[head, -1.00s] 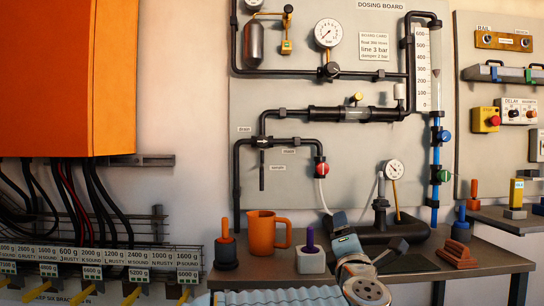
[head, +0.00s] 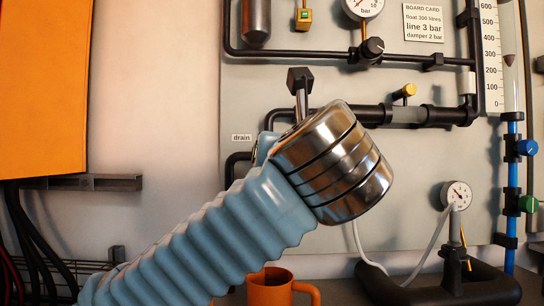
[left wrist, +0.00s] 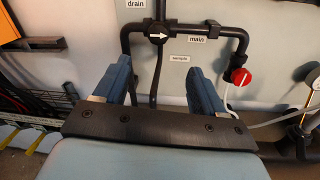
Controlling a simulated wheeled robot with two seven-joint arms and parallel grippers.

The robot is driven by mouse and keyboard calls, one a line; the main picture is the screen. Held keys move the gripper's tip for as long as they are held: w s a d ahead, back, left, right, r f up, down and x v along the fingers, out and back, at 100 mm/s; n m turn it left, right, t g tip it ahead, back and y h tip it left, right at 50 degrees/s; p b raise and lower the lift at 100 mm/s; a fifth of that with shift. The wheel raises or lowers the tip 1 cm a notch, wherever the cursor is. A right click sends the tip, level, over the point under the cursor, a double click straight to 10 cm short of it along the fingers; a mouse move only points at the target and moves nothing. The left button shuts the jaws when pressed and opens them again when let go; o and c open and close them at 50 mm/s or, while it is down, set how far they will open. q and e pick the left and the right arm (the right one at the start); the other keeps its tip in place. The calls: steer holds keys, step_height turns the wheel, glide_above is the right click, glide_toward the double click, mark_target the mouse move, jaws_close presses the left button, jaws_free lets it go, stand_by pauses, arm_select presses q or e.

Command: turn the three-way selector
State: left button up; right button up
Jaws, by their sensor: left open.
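The three-way selector (left wrist: 160,33) is a round black knob with a white arrow pointing right, toward the "main" label (left wrist: 197,39). It sits at a pipe junction on the dosing board, between the "drain" label (left wrist: 136,4) and "main", above the "sample" label (left wrist: 180,58). My left gripper (left wrist: 160,72) is open and empty, its two blue fingers apart and pointing toward the board. In the left wrist view the selector is beyond the fingertips, roughly between them in line. In the head view my left forearm and wrist hide the selector and most of the gripper.
A red knob (left wrist: 240,77) is on the pipe at the right. A pipe with a yellow-tipped lever (head: 405,92) runs above my wrist. An orange mug (head: 272,288) stands below my arm. An orange cabinet (head: 45,90) is at the left.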

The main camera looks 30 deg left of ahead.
arm_select(q)
steer(key=p+x, duration=0.1)
steer(key=x, duration=0.3)
steer(key=p+x, duration=0.1)
steer(key=x, duration=0.3)
steer(key=p+x, duration=0.2)
steer(key=x, duration=0.2)
steer(key=shift+w+a+r, duration=0.25)
steer(key=shift+a, duration=0.1)
steer(key=shift+w+a+f, duration=0.1)
steer(key=shift+w+a, duration=0.25)
steer(key=shift+w, duration=0.15)
